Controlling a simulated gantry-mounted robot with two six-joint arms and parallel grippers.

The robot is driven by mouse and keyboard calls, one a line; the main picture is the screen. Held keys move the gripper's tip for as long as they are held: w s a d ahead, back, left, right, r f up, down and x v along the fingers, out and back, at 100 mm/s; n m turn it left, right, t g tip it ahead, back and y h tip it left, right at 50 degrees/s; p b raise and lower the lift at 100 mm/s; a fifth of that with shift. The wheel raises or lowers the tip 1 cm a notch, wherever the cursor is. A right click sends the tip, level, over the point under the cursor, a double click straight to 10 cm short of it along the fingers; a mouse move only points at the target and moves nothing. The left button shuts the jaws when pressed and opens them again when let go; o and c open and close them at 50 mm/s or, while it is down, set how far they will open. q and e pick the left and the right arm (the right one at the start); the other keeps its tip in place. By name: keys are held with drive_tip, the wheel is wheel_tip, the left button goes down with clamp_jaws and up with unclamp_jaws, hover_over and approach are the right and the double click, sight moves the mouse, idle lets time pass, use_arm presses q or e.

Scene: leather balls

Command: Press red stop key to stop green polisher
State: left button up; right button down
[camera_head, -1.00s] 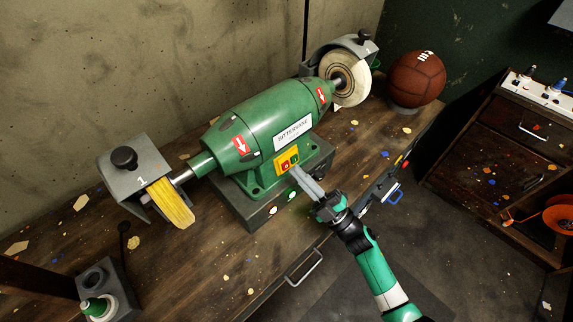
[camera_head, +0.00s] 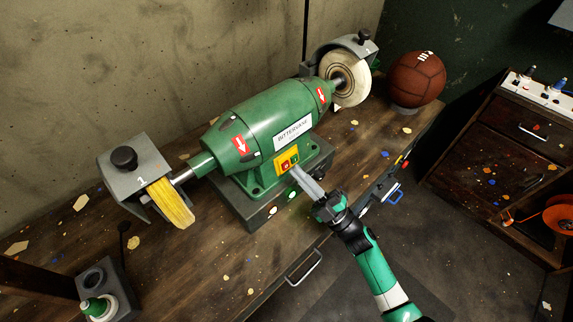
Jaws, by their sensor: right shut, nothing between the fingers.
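The green polisher (camera_head: 262,128) stands on the wooden bench, with a yellow wheel (camera_head: 171,203) at its left end and a pale wheel (camera_head: 352,80) at its right end. A yellow switch plate on its front carries the red stop key (camera_head: 285,165) and a green key (camera_head: 295,160) to its right. My right gripper (camera_head: 295,171) is shut and empty, its fingertips just below and right of the keys. I cannot tell whether the tips touch the plate. My left gripper is not in view.
A brown leather ball (camera_head: 417,78) rests on a stand at the bench's right end. A grey block with a green-capped item (camera_head: 98,307) is at the lower left. A drawer cabinet (camera_head: 515,150) stands at the right. The bench front left of my arm is mostly clear.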

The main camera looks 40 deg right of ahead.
drive_tip(key=shift+w, duration=0.1)
drive_tip(key=shift+w+b, duration=0.3)
drive_tip(key=shift+w, duration=0.05)
drive_tip(key=shift+w+f+b, duration=0.2)
drive_tip(key=shift+w+b, duration=0.2)
idle(0.5)
idle(0.3)
drive_tip(key=shift+s+r+p, duration=0.2)
drive_tip(key=shift+s+p, duration=0.45)
drive_tip(key=shift+s, duration=0.2)
